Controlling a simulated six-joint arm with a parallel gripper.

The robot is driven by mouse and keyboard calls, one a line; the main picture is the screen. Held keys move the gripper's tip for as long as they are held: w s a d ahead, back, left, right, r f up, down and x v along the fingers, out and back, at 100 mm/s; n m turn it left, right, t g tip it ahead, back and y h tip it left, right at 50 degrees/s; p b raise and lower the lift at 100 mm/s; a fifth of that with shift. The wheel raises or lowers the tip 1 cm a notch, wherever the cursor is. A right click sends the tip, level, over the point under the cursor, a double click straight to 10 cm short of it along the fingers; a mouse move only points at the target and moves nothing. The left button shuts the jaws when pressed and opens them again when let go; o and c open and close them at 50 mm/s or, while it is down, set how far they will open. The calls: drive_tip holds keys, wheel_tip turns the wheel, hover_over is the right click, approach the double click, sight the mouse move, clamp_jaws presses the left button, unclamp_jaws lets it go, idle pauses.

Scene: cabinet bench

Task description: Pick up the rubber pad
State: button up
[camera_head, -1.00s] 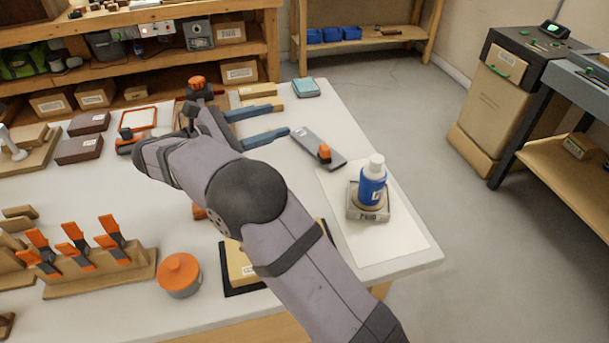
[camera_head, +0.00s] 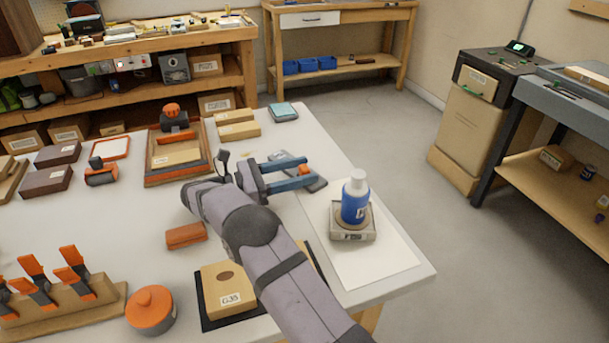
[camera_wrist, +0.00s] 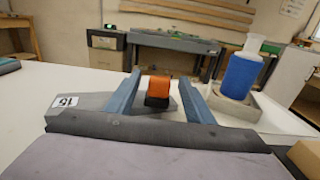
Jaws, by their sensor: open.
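A small block with an orange top and black lower part (camera_wrist: 158,91) sits on a grey slab labelled 15 (camera_wrist: 88,101). In the head view the block's orange top (camera_head: 303,166) shows beside my fingers. I cannot tell for certain which item is the rubber pad; a flat teal pad (camera_head: 284,111) lies at the table's back edge, and the grey slab (camera_head: 318,184) is partly hidden by my gripper. My gripper (camera_head: 304,171) is low over the slab, open and empty. In the wrist view its two blue fingers (camera_wrist: 160,78) point toward the orange-topped block, one on each side.
A blue bottle (camera_head: 355,203) with a white cap stands on a small square base (camera_head: 352,235) on white paper, right of my gripper. A box labelled G35 (camera_head: 229,289) rests on a black mat at the front. Wooden blocks (camera_head: 238,130) lie behind. The table's right edge is close.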

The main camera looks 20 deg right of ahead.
sight(309, 168)
drive_tip(key=shift+d+r, duration=0.2)
drive_tip(key=shift+d, duration=2.45)
drive_tip(key=shift+c, duration=0.5)
drive_tip(key=c, duration=1.1)
drive_tip(key=shift+r, duration=0.1)
